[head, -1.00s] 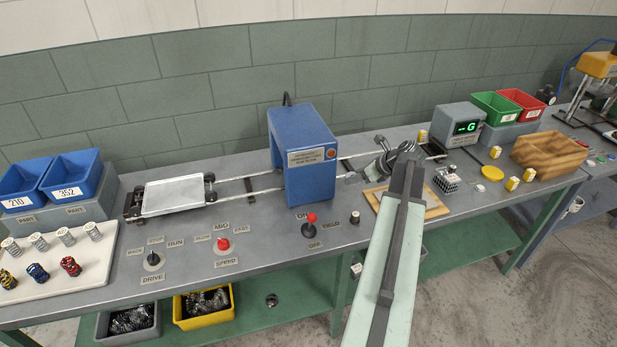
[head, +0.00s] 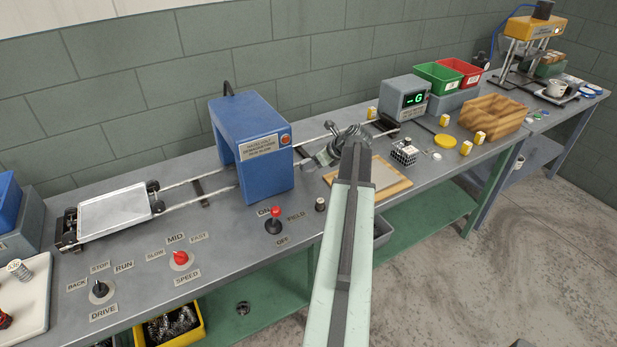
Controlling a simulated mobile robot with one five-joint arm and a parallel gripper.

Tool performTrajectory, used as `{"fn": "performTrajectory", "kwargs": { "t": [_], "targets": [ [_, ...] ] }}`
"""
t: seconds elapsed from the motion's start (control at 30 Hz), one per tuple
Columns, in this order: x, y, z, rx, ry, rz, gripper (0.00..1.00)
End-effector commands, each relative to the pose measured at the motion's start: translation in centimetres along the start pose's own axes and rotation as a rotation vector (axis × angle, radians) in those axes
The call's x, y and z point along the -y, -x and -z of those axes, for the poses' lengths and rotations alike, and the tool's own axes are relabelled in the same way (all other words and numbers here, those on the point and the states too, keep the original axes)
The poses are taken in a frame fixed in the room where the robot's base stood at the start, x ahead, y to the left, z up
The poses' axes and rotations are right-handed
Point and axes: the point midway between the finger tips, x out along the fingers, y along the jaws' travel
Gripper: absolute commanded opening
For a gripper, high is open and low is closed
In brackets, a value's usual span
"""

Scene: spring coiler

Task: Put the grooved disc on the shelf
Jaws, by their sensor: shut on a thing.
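My gripper (head: 335,146) is over the workbench (head: 225,232), above the rails to the right of the blue box machine. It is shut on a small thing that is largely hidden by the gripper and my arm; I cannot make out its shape. I cannot clearly pick out the grooved disc. A green lower shelf (head: 268,290) runs under the bench.
The blue box machine (head: 265,165) stands left of my gripper. A wooden-edged board (head: 398,184) lies to the right. A grey display box (head: 404,98), green bin (head: 439,77), red bin (head: 466,72) and wooden crate (head: 492,120) stand farther right. A yellow bin (head: 183,334) is under the bench.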

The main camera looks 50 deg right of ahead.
Motion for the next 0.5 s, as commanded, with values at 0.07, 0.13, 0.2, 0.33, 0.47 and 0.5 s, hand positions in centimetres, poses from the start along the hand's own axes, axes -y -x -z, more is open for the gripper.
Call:
{"fn": "performTrajectory", "kwargs": {
  "t": [0.07,0.13,0.2,0.33,0.47,0.5],
  "targets": [
    [-0.1,-0.6,0.5,0.001,0.0,-0.001,0.0],
    [-0.1,-1.5,1.4,0.001,0.001,-0.001,0.0],
    [-0.1,-2.5,2.3,0.001,0.001,-0.001,0.0],
    [-0.1,-2.8,2.6,0.001,0.001,-0.002,0.0],
    [-0.1,-2.5,2.3,0.001,0.002,-0.002,0.0],
    [-0.1,-2.5,2.3,0.001,0.002,-0.002,0.0]
  ]
}}
